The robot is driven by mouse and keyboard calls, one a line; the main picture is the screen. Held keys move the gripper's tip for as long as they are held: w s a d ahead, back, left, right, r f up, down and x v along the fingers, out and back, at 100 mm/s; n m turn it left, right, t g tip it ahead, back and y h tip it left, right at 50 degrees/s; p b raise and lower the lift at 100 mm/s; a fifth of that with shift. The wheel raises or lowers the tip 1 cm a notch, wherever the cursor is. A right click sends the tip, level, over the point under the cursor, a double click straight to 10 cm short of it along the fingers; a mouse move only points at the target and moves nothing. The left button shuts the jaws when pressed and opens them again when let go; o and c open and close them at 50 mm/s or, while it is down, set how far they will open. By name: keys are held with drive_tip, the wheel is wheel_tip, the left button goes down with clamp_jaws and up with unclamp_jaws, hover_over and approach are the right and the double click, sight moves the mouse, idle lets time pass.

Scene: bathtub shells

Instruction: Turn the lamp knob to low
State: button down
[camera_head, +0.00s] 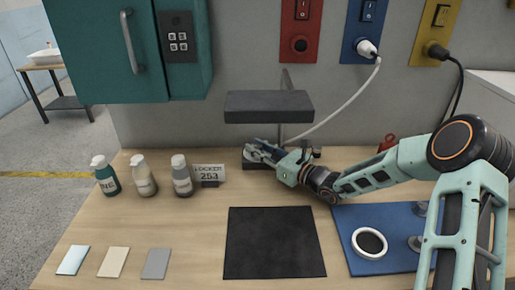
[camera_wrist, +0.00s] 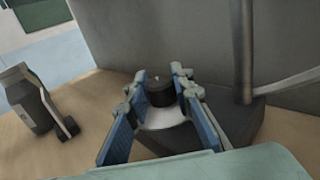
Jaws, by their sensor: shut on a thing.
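The lamp stands at the back of the table in the head view, with a dark rectangular head (camera_head: 268,106) above a dark base (camera_head: 252,163). In the wrist view, the black round lamp knob (camera_wrist: 160,92) sits on a pale disc (camera_wrist: 166,124) on the dark base (camera_wrist: 238,118). My gripper (camera_head: 257,149) reaches in from the right under the lamp head. In the wrist view, my gripper (camera_wrist: 161,78) has its blue-lined fingers on either side of the knob, shut on it. No knob marking is readable, so its setting cannot be told.
Several bottles (camera_head: 144,180) and a "LOCKER 253" sign (camera_head: 209,174) stand left of the lamp. The lamp post (camera_wrist: 241,50) rises close right of my fingers. A white cord (camera_head: 345,112) runs to the blue wall panel (camera_head: 365,25). A black mat (camera_head: 272,244) lies bare in front.

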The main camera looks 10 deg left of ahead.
drive_tip(key=shift+f, duration=0.1)
drive_tip(key=m+t+h, duration=0.1)
drive_tip(key=m+t, duration=0.1)
drive_tip(key=shift+s+t+h+b, duration=0.1)
drive_tip(key=shift+t+h+b, duration=0.2)
drive_tip(key=shift+h+b, duration=0.1)
drive_tip(key=shift+m+t+h+p, duration=0.7)
drive_tip(key=shift+t, duration=0.1)
drive_tip(key=m+t+h+p, duration=0.1)
drive_tip(key=p, duration=0.3)
drive_tip(key=m+t+h+p, duration=0.1)
drive_tip(key=h+p, duration=0.1)
drive_tip(key=p, duration=0.2)
drive_tip(key=shift+r+m, duration=0.3)
drive_tip(key=shift+r, duration=0.1)
drive_tip(key=m+t+h+p, duration=0.1)
drive_tip(key=m+h+p, duration=0.1)
drive_tip(key=p, duration=0.5)
drive_tip(key=shift+f+t+h, duration=0.15)
drive_tip(key=shift+t+h, duration=0.25)
drive_tip(key=shift+h, duration=0.2)
drive_tip(key=m+h+p, duration=0.2)
drive_tip(key=h+p, duration=0.1)
drive_tip(key=shift+f+t, duration=0.25)
drive_tip(key=shift+t, duration=0.15)
drive_tip(key=shift+m+h, duration=0.4)
drive_tip(key=shift+h, duration=0.2)
drive_tip(key=shift+m+h, duration=0.5)
drive_tip(key=shift+h, duration=0.3)
drive_tip(key=shift+r, duration=0.1)
